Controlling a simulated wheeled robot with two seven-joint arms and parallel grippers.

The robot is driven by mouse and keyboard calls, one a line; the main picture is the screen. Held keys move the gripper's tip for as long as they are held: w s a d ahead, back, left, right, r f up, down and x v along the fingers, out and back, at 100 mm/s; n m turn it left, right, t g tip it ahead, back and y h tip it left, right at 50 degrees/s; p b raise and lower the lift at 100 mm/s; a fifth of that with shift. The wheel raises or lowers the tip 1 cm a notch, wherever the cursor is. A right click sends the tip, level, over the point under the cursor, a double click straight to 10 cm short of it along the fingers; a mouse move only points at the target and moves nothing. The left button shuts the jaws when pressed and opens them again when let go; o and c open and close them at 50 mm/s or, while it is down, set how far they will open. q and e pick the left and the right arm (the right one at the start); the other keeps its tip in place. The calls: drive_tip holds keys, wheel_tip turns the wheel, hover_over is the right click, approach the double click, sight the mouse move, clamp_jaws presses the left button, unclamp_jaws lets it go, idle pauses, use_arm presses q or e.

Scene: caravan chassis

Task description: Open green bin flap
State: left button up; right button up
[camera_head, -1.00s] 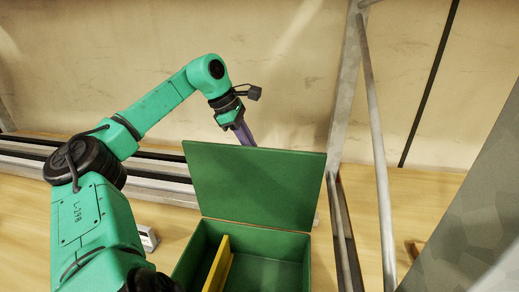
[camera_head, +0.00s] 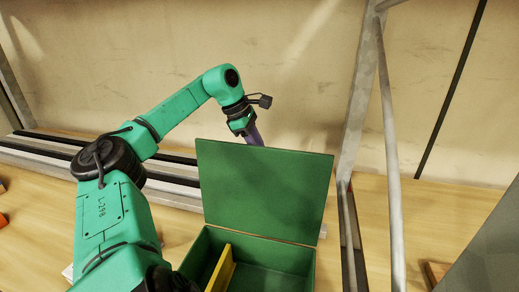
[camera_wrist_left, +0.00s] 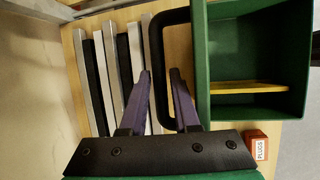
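The green bin (camera_head: 308,273) stands at the lower middle of the head view, with its inside showing. Its green flap (camera_head: 265,192) is raised and stands up along the bin's far side. My left gripper (camera_head: 254,137) is behind the flap's top edge, and the flap hides its fingertips. In the left wrist view, the purple fingers of my left gripper (camera_wrist_left: 160,72) are apart. A black handle (camera_wrist_left: 157,35) runs between them beside the green bin (camera_wrist_left: 202,60). I cannot tell whether either finger touches the handle. My right gripper is not in view.
A yellow divider (camera_head: 221,269) stands inside the bin. Metal rails (camera_head: 170,180) lie behind my left arm, and a metal post (camera_head: 362,90) rises right of the bin. A small orange box labelled PLUGS (camera_wrist_left: 257,146) is beside the bin in the wrist view.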

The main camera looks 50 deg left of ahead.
use_arm(q)
drive_tip(key=shift+w+a+r, duration=0.1)
drive_tip(key=shift+r, duration=0.05)
drive_tip(key=p+v, duration=0.1)
drive_tip(key=v, duration=1.3)
drive_tip(key=shift+r, duration=0.15)
